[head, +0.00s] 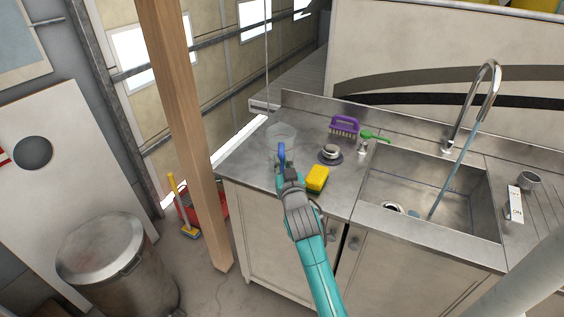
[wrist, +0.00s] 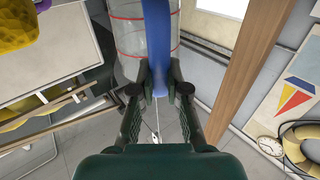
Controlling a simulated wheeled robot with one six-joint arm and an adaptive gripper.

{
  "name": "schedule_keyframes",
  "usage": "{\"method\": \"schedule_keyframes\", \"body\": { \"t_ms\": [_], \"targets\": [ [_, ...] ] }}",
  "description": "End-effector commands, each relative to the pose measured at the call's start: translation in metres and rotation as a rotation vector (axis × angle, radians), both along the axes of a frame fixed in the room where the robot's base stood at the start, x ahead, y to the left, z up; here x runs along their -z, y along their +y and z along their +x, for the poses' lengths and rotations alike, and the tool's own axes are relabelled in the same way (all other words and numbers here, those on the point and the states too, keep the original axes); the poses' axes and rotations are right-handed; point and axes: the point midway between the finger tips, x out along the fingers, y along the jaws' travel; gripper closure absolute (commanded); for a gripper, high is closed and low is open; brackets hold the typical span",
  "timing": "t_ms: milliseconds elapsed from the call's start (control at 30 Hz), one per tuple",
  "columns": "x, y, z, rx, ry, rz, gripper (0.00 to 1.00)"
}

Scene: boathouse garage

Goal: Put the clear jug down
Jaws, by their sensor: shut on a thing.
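The clear jug (head: 283,134) is see-through with a blue handle (head: 281,155). It shows over the left end of the steel counter (head: 245,165) in the head view. My gripper (head: 283,168) is shut on the handle, on the near side of the jug. In the wrist view the fingers of my gripper (wrist: 160,92) pinch the blue handle (wrist: 161,40), and the clear jug wall with red lines (wrist: 131,38) shows beside it. The jug looks about upright. I cannot tell whether its base touches the counter or hangs above it.
A yellow sponge (head: 317,178), a dark round item (head: 330,154), a purple brush (head: 344,125) and a green brush (head: 375,136) lie to the right. Beyond them are the sink (head: 455,185) and tap (head: 485,88). A wooden post (head: 180,120) stands left of the counter.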

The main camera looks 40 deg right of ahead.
Motion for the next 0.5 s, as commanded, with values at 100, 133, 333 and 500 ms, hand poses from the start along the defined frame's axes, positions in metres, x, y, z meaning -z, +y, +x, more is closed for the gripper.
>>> {"method": "schedule_keyframes", "body": {
  "t_ms": [100, 133, 333, 500],
  "targets": [
    [0.0009, 0.0, 0.0, 0.0, 0.0, 0.0, 1.0],
    [0.0013, 0.0, 0.0, 0.0, 0.0, 0.0, 1.0],
    [0.004, 0.0, 0.0, 0.0, 0.0, 0.0, 1.0],
    [0.006, 0.0, 0.0, 0.0, 0.0, 0.0, 1.0]
  ]
}}
